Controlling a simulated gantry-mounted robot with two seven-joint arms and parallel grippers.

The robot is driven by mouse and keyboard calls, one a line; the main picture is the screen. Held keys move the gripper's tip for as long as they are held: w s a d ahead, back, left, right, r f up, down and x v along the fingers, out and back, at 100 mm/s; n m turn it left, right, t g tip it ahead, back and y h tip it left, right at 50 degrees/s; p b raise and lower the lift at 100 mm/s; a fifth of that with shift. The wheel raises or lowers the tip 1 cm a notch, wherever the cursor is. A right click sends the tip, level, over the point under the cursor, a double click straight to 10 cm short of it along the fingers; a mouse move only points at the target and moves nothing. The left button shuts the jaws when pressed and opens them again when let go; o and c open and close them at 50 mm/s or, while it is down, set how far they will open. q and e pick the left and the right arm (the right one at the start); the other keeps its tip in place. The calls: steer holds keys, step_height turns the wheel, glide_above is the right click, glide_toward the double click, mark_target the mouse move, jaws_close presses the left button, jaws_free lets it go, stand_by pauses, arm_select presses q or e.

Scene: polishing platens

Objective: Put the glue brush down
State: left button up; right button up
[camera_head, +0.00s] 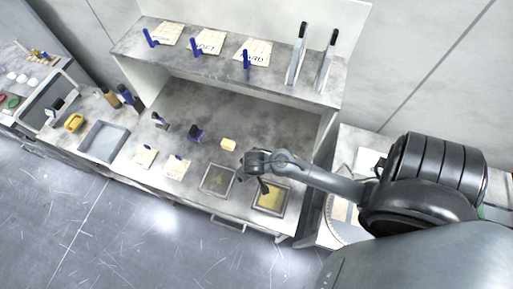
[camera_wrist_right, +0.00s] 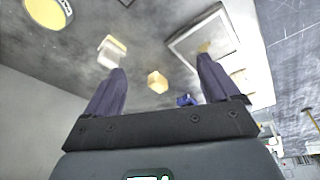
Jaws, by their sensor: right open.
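My right gripper (camera_head: 252,182) is open above the front right of the workbench. In the wrist view its two dark fingers (camera_wrist_right: 160,72) are spread apart with nothing gripped between them. A white piece with a pale yellow edge (camera_wrist_right: 112,48) appears beyond the left finger; it may be the glue brush, but I cannot tell for sure. A small pale yellow block (camera_wrist_right: 157,82) lies apart from the fingers; a yellow block (camera_head: 228,144) also shows in the head view. My left gripper is not in view.
A framed tray (camera_head: 204,190) lies left of the gripper, and a tray with yellow content (camera_head: 270,198) lies below it. The shelf (camera_head: 215,66) above holds cards and upright tools. A grey tray (camera_head: 104,141) sits at the left.

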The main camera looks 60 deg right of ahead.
steer(key=s+a+r+n, duration=0.3)
steer(key=s+a+r, duration=0.1)
steer(key=r, duration=0.3)
steer(key=s+a+r+n+t+y, duration=0.1)
steer(key=s+a+r+n, duration=0.1)
steer(key=s+a+r, duration=0.2)
step_height(320, 180, up, 3)
steer(key=shift+r+n+y, duration=0.15)
steer(key=shift+n+y, duration=0.15)
steer(key=shift+n, duration=0.1)
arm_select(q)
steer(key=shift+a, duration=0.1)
